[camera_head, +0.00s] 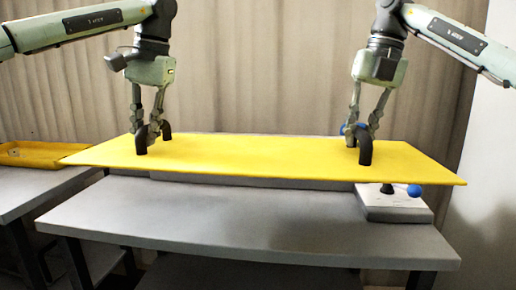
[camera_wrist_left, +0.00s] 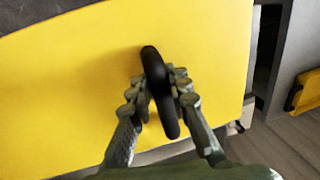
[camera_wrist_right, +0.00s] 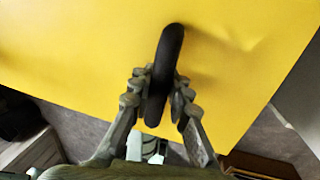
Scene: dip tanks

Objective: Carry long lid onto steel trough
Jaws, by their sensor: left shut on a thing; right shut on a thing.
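The long lid (camera_head: 250,158) is a flat yellow panel with two black arched handles, held roughly level above the grey table. My left gripper (camera_head: 149,125) is shut on the left handle (camera_head: 141,141), which also shows between its fingers in the left wrist view (camera_wrist_left: 155,68). My right gripper (camera_head: 366,122) is shut on the right handle (camera_head: 364,152), seen between its fingers in the right wrist view (camera_wrist_right: 170,45). A low grey shape (camera_head: 250,182) shows under the lid's front edge; it may be the steel trough, but the lid hides most of it.
The grey table (camera_head: 250,225) has a clear front part. At its right stands a pale box (camera_head: 393,207) with a blue-knobbed lever (camera_head: 414,191). A yellow tray (camera_head: 30,153) sits on a side table at left. A curtain hangs behind.

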